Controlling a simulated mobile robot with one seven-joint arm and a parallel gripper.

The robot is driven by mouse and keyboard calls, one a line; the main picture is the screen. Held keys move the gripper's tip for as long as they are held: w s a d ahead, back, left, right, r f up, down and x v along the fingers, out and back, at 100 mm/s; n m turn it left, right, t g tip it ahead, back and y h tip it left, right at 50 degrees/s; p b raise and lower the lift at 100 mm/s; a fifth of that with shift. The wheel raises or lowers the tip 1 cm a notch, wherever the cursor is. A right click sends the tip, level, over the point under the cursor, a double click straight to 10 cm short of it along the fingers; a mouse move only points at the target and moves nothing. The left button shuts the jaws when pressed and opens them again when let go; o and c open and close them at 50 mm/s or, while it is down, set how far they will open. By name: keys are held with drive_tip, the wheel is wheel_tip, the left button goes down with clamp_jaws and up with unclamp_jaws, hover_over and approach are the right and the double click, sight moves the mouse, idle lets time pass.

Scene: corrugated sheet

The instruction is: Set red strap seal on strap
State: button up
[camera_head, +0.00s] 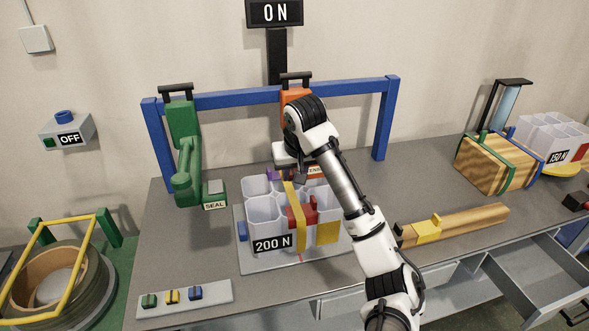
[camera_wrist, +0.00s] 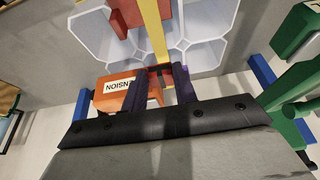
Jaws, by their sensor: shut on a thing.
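A yellow strap (camera_head: 290,196) runs over the white corrugated cell bundle (camera_head: 262,212) labelled 200 N; the strap (camera_wrist: 154,32) also shows in the wrist view. My gripper (camera_head: 286,177) is at the back top edge of the bundle. In the wrist view its purple fingers (camera_wrist: 161,76) are shut on the small red strap seal (camera_wrist: 160,69). The seal is at the strap, but I cannot tell whether it is around it or only against it. In the head view my gripper hides the seal.
An orange tension tool (camera_wrist: 113,92) hangs close beside my fingers. A red block (camera_head: 301,214) sits on the bundle's front. A blue frame (camera_head: 236,99) spans behind, with a green seal tool (camera_head: 184,125). A grey strip (camera_head: 184,299) holds green, yellow and blue seals.

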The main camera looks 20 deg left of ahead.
sight(293, 198)
drive_tip(key=shift+f+b, duration=1.65)
drive_tip(key=shift+f, duration=1.6)
drive_tip(key=shift+p, duration=0.35)
drive_tip(key=o, duration=1)
drive_tip(key=shift+o, duration=0.5)
drive_tip(key=o, duration=0.3)
